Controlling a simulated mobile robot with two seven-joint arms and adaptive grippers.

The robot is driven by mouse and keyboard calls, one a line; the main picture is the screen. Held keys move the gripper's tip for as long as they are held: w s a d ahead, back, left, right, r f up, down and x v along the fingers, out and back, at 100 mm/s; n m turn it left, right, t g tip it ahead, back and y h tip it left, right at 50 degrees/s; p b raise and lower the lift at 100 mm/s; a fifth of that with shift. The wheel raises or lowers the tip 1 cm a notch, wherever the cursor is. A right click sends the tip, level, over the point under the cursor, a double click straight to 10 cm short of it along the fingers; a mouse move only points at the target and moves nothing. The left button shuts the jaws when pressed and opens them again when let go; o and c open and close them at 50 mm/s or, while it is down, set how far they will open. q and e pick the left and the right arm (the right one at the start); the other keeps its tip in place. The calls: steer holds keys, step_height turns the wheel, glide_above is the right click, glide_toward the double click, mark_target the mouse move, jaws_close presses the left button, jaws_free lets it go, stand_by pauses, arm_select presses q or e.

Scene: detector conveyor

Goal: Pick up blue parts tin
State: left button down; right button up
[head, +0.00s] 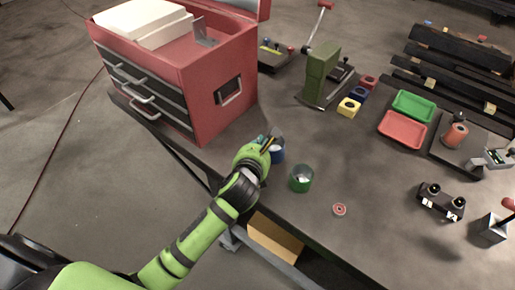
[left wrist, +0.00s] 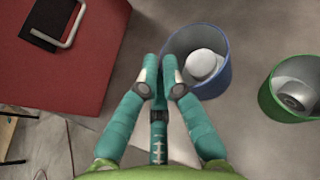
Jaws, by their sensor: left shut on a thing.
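The blue parts tin (head: 279,156) stands at the near edge of the dark table, partly hidden by my left gripper (head: 270,142) in the head view. In the left wrist view the tin (left wrist: 225,72) is open at the top and has a white rounded part inside. My left gripper (left wrist: 163,68) is shut on the tin's left rim, with the fingertips close together on its wall. I cannot tell whether the tin is lifted off the table. My right gripper is not in view.
A green tin (head: 301,179) with parts stands just right of the blue one. A red drawer cabinet (head: 190,75) is close on the left. A small red ring (head: 339,209) lies to the right. Green (head: 414,106) and red trays (head: 402,130) lie farther right.

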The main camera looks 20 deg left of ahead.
arm_select(q)
steer(key=s+d+r+b, duration=0.1)
steer(key=d+r+b, duration=0.1)
steer(key=d+r, duration=0.4)
steer(key=d, duration=0.4)
steer(key=shift+s+d+r, duration=0.2)
steer(key=shift+s+d, duration=0.05)
steer(key=shift+s, duration=0.15)
